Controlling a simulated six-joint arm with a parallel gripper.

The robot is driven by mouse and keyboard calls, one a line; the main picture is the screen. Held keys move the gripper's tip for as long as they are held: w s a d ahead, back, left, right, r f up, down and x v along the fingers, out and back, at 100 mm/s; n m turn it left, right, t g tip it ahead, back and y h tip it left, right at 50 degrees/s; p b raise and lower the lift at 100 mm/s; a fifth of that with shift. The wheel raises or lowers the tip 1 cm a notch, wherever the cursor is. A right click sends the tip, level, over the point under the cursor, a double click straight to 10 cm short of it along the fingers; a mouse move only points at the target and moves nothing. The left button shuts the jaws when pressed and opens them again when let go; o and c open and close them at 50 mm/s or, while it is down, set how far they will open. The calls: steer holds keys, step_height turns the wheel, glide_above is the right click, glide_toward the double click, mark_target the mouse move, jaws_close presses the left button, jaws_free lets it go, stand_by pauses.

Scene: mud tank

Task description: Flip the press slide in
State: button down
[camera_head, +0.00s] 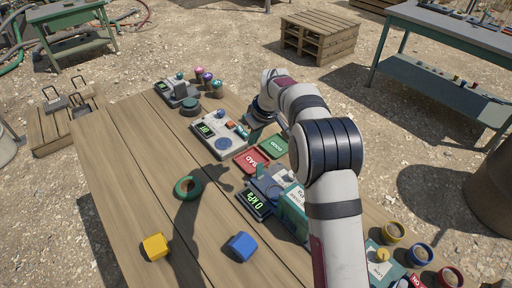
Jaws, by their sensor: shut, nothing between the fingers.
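A press-like device (293,212) with a green body and a dark panel reading "0 kPa" (258,204) stands on the right side of the wooden table. My arm covers part of it, and I cannot make out its slide or the slide's position. My gripper (254,130) is at the far right of the table, beyond the press, near a pale instrument (219,137). It is small and dark here, partly behind my arm's last links. It is shut with nothing held, and apart from the press.
A red BAD tray (251,161) and green GOOD tray (274,146) lie between instrument and press. A green ring (188,187), yellow block (155,246) and blue block (242,246) lie on the table. Colored cups (392,232) stand near right.

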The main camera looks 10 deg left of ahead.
step_height(320, 180, down, 8)
steer(key=shift+s+d+r, duration=0.1)
steer(key=shift+d, duration=0.05)
steer(key=shift+s+d, duration=0.35)
glide_above(275, 193)
steer(key=shift+a, duration=0.1)
stand_by(0.4)
